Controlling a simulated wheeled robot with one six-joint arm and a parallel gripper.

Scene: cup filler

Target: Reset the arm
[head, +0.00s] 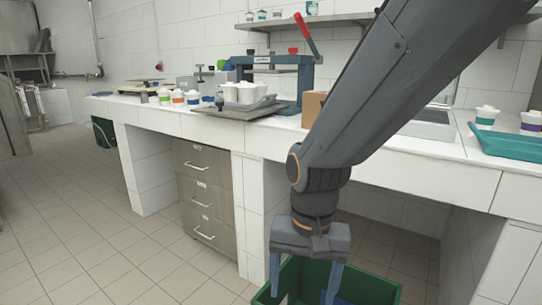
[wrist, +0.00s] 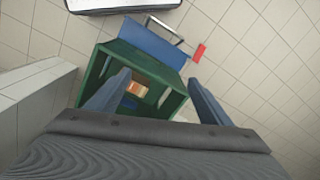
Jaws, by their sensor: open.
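My gripper (head: 305,280) hangs low in front of the white tiled counter, pointing down, with its two blue-grey fingers spread apart. It also shows in the wrist view (wrist: 158,95), with nothing between the fingers. My gripper is over a green crate (head: 372,287) on the floor. In the wrist view the crate (wrist: 140,58) lies below the fingers, with a small orange and white item (wrist: 138,87) and something blue inside. How far the fingertips are above the crate is hard to tell.
The counter (head: 425,152) carries a blue press with a red handle (head: 306,36), white cups (head: 244,92), several small coloured containers and a teal tray (head: 505,141). A drawer unit (head: 203,190) stands below. The tiled floor (head: 70,240) at left is clear.

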